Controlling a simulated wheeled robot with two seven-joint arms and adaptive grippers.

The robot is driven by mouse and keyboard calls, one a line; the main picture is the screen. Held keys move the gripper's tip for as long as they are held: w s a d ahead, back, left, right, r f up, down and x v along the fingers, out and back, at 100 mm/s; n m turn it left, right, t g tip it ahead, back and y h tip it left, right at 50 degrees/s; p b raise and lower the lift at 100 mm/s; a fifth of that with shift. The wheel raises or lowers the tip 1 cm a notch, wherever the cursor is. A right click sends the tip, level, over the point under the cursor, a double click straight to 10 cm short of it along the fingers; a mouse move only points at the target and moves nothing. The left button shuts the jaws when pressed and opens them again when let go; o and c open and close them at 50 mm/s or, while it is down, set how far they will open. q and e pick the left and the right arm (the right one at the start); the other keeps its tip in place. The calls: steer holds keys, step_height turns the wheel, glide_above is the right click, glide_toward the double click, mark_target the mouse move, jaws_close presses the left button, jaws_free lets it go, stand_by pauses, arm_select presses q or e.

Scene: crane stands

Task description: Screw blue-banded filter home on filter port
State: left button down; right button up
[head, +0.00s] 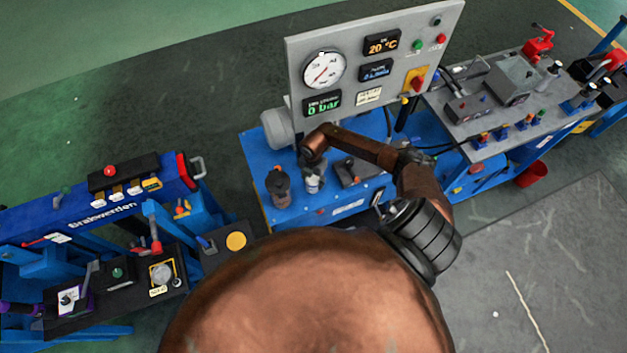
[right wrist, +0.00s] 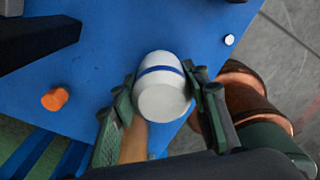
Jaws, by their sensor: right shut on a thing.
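The blue-banded filter (right wrist: 162,97) is a white rounded cylinder with one blue stripe. In the right wrist view it sits between the two dark green fingers of my right gripper (right wrist: 162,88), which is shut on it. In the head view, my right gripper (head: 313,170) points down over the blue bench, with a small whitish part (head: 313,185), likely the filter, under it. I cannot make out the filter port or whether the filter touches it. My left gripper is not in view.
The blue bench (head: 258,153) carries a dark fitting (head: 278,188) left of the gripper and a grey motor (head: 277,128). A grey gauge panel (head: 345,95) rises behind. An orange cap (right wrist: 55,99) and a white knob (right wrist: 229,40) stand near the filter.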

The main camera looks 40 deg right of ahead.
steer(key=m+p, duration=0.3)
steer(key=shift+r, duration=0.3)
steer(key=shift+d+f+m, duration=0.1)
steer(key=shift+f+m, duration=0.05)
steer(key=shift+m, duration=0.75)
steer(key=shift+f, duration=0.1)
steer(key=o, duration=1.3)
steer(key=shift+s, duration=0.1)
steer(key=shift+c, duration=0.7)
